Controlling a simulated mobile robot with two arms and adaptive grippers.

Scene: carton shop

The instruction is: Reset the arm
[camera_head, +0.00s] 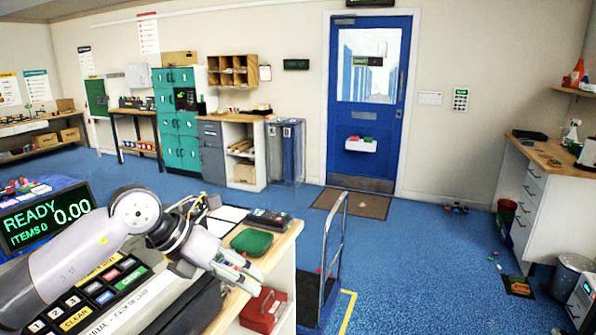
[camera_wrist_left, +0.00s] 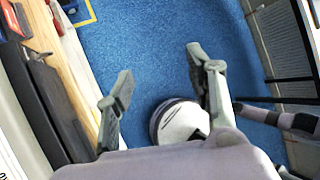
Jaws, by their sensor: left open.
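My left arm comes in from the left over the counter (camera_head: 282,248) in the head view. Its gripper (camera_head: 245,270) is at the counter's front edge, beside a green cloth-like item (camera_head: 251,241). In the left wrist view the two fingers of the left gripper (camera_wrist_left: 160,68) stand apart with nothing between them. Blue floor (camera_wrist_left: 150,30) shows beyond the fingertips, and the wooden counter edge (camera_wrist_left: 82,75) runs along the left. My right gripper does not show in either view.
A register with a READY display (camera_head: 45,218) and keypad (camera_head: 105,290) sits under the arm. A red box (camera_head: 263,310) is below the gripper. A blue trolley (camera_head: 312,295) with a grey handle stands right of the counter. Open blue floor (camera_head: 400,270) lies beyond.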

